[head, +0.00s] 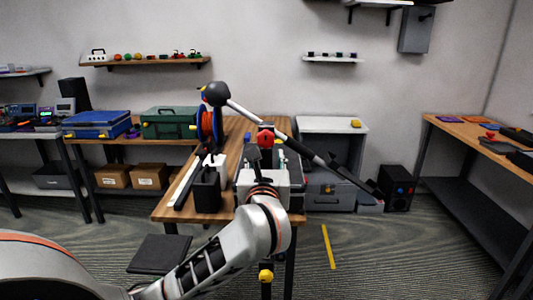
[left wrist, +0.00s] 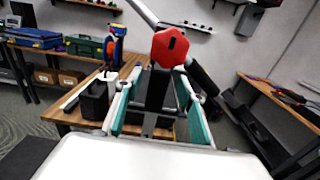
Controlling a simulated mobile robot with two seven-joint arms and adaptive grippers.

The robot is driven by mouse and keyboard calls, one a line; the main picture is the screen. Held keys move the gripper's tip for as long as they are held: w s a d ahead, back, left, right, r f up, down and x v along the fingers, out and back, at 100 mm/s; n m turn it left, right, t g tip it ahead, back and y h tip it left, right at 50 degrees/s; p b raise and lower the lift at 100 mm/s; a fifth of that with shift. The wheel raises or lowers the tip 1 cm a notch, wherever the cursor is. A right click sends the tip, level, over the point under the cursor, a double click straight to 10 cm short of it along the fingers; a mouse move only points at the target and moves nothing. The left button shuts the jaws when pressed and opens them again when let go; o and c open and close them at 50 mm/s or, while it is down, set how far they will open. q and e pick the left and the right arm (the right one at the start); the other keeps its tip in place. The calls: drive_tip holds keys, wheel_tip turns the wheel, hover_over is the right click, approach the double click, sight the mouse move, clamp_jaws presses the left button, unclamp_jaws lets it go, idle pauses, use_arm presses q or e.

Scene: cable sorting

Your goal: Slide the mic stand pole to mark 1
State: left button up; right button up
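The mic stand stands in front of the wooden table. Its slanted boom (head: 262,118) runs from a dark round head (head: 215,93) at upper left to a dark end at lower right. A red knob (head: 265,138) sits at the boom joint; it shows large in the left wrist view (left wrist: 169,47). A dark upright part (left wrist: 157,92) below it lies between the teal-padded fingers of my left gripper (left wrist: 154,108). The fingers are apart; contact is not visible. A yellow knob (head: 265,276) shows low, below my arm. My arm hides much of the pole. I cannot make out mark 1.
The wooden table (head: 170,207) holds a blue-and-red spool (head: 208,124) and a black holder (head: 206,190). A yellow strip (head: 328,247) lies on the floor to the right. A black mat (head: 160,254) lies at left. Another bench (head: 470,147) stands far right.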

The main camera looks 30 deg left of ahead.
sight(266, 155)
use_arm(q)
drive_tip(key=shift+x, duration=1.55)
drive_tip(key=shift+s, duration=0.1)
drive_tip(key=shift+c, duration=0.4)
clamp_jaws()
wheel_tip(266, 155, down, 21)
drive_tip(key=b, duration=1.3)
use_arm(e)
wheel_tip(266, 155, down, 10)
drive_tip(key=d, duration=0.1)
drive_tip(key=shift+f+n+h, duration=0.2)
drive_tip(key=shift+n+h, duration=0.1)
use_arm(q)
drive_tip(key=shift+o, duration=0.4)
unclamp_jaws()
use_arm(e)
drive_tip(key=shift+f, duration=0.1)
